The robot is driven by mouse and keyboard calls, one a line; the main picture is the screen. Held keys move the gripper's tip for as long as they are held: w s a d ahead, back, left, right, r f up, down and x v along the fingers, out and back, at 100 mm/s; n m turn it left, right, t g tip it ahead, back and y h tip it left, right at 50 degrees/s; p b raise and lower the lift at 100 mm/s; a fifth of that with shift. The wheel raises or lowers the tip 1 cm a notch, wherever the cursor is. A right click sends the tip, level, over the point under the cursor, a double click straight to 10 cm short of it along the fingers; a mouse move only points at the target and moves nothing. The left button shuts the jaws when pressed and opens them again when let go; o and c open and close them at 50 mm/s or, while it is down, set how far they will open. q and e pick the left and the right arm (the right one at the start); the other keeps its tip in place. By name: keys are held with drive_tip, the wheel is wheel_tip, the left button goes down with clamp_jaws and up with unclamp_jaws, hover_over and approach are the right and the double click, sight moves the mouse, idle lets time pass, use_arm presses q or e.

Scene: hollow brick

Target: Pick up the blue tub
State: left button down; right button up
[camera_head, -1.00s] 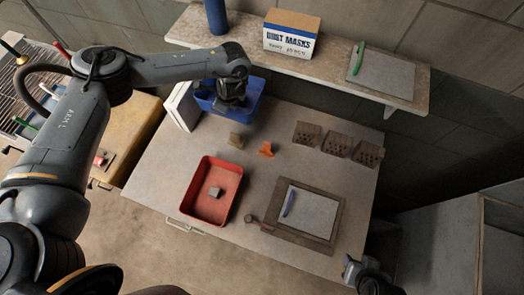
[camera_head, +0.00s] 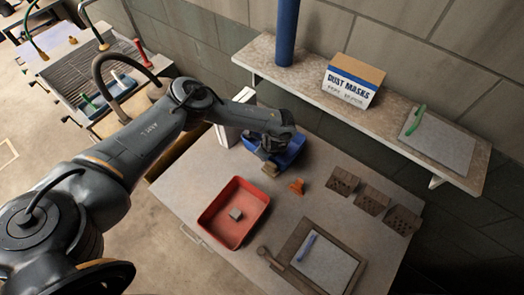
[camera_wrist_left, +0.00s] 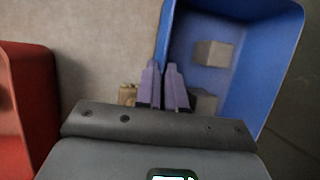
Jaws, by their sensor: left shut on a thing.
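The blue tub (camera_head: 288,158) is at the back left of the workbench, partly hidden by my left arm. It fills the upper right of the left wrist view (camera_wrist_left: 275,50), with grey blocks (camera_wrist_left: 212,53) inside it. My left gripper (camera_head: 268,154) is at the tub's near left side. In the left wrist view, its purple fingers (camera_wrist_left: 163,70) are shut on the tub's wall, one on each side of it. I cannot tell whether the tub is off the bench. My right gripper is not in view.
A red tray (camera_head: 262,199) holding a grey block stands in front. A tan block (camera_head: 270,172) and an orange piece (camera_head: 296,187) lie near the tub. A white upright object (camera_head: 231,118) stands behind left. A shelf (camera_head: 310,88) runs above the bench's back.

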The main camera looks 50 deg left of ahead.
use_arm(q)
drive_tip(key=shift+w+f, duration=0.1)
drive_tip(key=shift+f, duration=0.15)
drive_tip(key=c, duration=1.2)
unclamp_jaws()
drive_tip(key=shift+c, duration=0.2)
